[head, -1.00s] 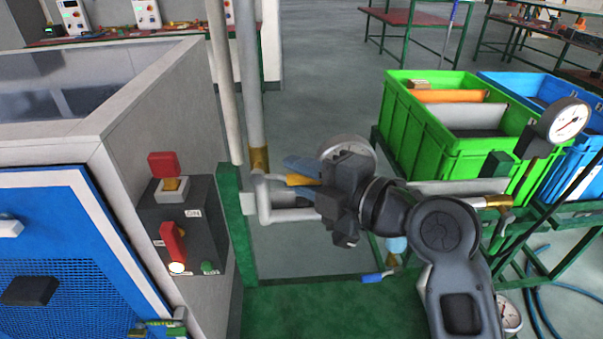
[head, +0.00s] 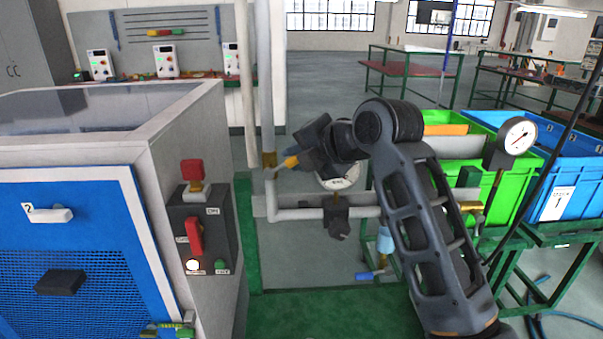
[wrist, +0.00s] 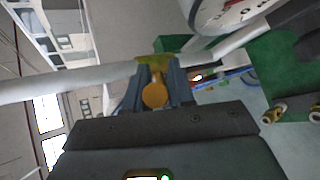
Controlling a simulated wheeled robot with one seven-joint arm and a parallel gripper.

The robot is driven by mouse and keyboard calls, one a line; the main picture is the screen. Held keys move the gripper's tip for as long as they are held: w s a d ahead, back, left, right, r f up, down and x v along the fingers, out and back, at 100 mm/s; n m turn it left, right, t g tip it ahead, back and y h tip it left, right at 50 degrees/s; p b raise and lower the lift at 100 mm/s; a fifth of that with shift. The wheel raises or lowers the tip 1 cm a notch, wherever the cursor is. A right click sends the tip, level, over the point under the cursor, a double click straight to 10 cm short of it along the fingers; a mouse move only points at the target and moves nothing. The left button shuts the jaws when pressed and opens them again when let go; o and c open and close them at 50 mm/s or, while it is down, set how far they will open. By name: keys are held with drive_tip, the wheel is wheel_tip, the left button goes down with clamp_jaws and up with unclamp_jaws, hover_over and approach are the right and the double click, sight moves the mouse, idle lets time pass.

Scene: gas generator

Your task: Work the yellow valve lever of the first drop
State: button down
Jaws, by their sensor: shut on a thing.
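The yellow valve lever (head: 291,162) sits at the brass fitting (head: 269,159) on the grey vertical pipe, left of centre in the head view. My gripper (head: 297,152) reaches it from the right and is shut on it. In the wrist view the rounded orange-yellow end of the lever (wrist: 155,95) lies between the two fingers of my gripper (wrist: 156,84). The brass valve body (wrist: 155,62) shows just beyond the fingertips, on the pale pipe. My fingers hide the sides of the lever.
A round gauge (head: 338,176) hangs close behind my wrist. A white horizontal pipe (head: 300,213) runs below it. The control box with red switches (head: 203,235) stands to the left. Green (head: 487,190) and blue crates (head: 562,195) stand to the right.

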drive_tip(key=shift+a+r+n+g+h+p, duration=0.2)
drive_tip(key=shift+a+r+n+h+p, duration=0.35)
drive_tip(key=shift+h+p, duration=0.45)
drive_tip(key=shift+a+r+n+g+h+p, duration=0.2)
drive_tip(key=shift+a+r+n+h+p, duration=0.3)
drive_tip(key=shift+h+p, duration=0.5)
drive_tip(key=c, duration=1.1)
unclamp_jaws()
drive_tip(key=shift+o, duration=0.2)
drive_tip(key=shift+a+r, duration=0.1)
